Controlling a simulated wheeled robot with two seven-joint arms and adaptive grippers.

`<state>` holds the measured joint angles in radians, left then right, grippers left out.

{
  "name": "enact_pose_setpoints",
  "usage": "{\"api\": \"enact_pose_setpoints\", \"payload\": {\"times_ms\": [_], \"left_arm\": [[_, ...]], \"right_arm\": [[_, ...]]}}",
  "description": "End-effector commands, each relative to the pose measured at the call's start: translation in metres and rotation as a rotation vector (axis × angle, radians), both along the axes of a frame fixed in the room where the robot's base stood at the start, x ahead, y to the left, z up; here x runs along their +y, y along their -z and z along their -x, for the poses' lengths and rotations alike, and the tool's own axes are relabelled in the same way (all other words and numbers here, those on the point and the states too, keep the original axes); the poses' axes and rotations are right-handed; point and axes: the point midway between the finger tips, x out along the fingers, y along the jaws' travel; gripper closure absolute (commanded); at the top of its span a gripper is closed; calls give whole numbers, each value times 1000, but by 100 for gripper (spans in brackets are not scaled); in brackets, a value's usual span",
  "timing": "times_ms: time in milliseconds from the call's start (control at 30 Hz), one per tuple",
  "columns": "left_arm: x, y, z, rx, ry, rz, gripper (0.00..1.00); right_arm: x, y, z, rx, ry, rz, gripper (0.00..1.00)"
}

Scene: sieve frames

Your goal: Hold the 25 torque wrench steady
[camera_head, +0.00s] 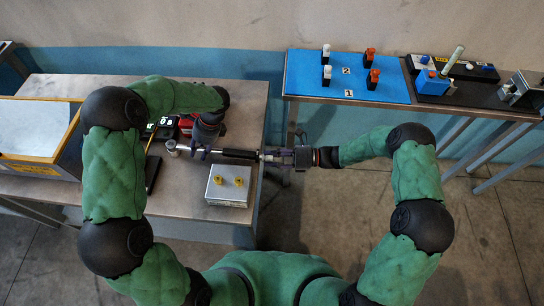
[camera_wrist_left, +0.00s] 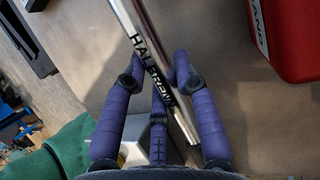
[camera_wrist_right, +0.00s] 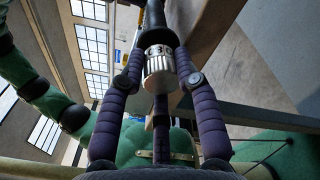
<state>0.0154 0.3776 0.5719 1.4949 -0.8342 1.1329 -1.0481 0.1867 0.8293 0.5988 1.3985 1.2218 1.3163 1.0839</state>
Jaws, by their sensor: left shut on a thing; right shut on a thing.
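The torque wrench (camera_head: 238,153) lies level across the right part of the metal table, its head end to the left and its black handle to the right. Its silver shaft with dark lettering shows in the left wrist view (camera_wrist_left: 138,42). My left gripper (camera_head: 204,150) is shut on the shaft; its fingers (camera_wrist_left: 165,85) lie either side of it. My right gripper (camera_head: 272,157) is shut on the handle end beyond the table's edge. In the right wrist view the silver marked collar (camera_wrist_right: 159,68) sits between its fingers. I cannot read a 25.
A metal block with two yellow fittings (camera_head: 228,186) stands just in front of the wrench. A red case (camera_wrist_left: 290,40) is behind the left gripper. A yellow-edged box (camera_head: 75,148) is at left.

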Motion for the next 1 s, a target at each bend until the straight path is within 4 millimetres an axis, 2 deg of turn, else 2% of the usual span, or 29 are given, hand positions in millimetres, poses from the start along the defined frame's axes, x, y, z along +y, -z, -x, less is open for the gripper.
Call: {"api": "enact_pose_setpoints", "payload": {"times_ms": [267, 467, 1000], "left_arm": [[-1, 1, 1, 5, 4, 0, 100], [-1, 1, 1, 5, 4, 0, 100], [-1, 1, 1, 6, 4, 0, 100]], "right_arm": [[0, -1, -1, -40, 6, 1, 100], [0, -1, -1, -147, 15, 4, 100], [-1, -2, 0, -641, 62, 15, 100]]}}
